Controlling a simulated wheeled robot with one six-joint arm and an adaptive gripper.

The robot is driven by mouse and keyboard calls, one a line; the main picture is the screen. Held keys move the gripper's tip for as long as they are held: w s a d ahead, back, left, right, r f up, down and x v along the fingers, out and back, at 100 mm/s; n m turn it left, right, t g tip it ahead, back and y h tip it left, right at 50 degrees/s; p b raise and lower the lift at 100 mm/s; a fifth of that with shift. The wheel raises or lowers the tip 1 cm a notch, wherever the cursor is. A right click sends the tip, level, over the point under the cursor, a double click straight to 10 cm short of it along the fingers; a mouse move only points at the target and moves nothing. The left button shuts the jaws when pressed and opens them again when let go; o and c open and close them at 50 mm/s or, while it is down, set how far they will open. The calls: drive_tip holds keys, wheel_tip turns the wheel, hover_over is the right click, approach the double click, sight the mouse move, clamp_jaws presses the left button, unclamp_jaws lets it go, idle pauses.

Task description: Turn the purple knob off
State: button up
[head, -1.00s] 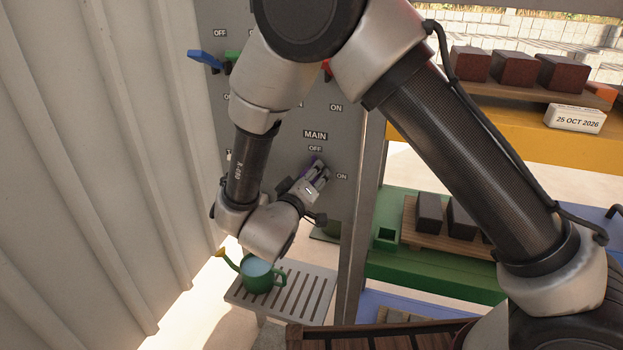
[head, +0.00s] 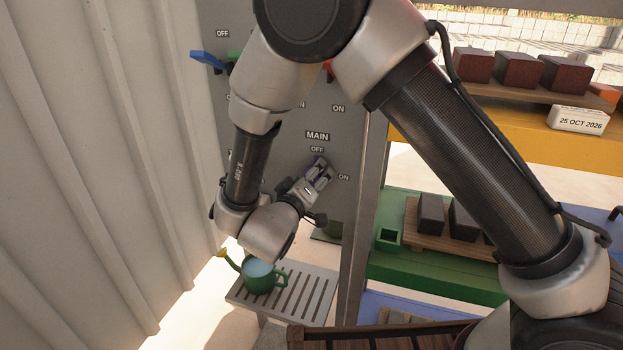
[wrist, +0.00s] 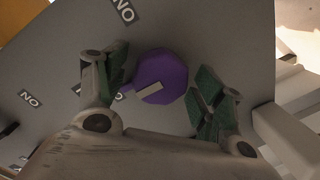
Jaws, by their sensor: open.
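The purple knob (wrist: 160,76) is on the grey panel (wrist: 60,60), below the MAIN label (head: 317,136). It has a pale pointer mark on its face. In the wrist view it lies between the green-padded fingers of my gripper (wrist: 165,95). The fingers are open, one on each side, with a visible gap on the right; whether the left finger touches the knob I cannot tell. In the head view my gripper (head: 318,174) is at the panel between the OFF and ON labels and hides most of the knob.
Blue (head: 207,58), green and red levers are higher on the panel, partly behind my arm. A green watering can (head: 262,279) stands on a slatted shelf (head: 310,292) below. A corrugated wall (head: 100,150) is close on the left. Block racks stand to the right.

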drive_tip(key=v, duration=1.1)
drive_tip(key=shift+s, duration=0.35)
drive_tip(key=shift+a, duration=0.15)
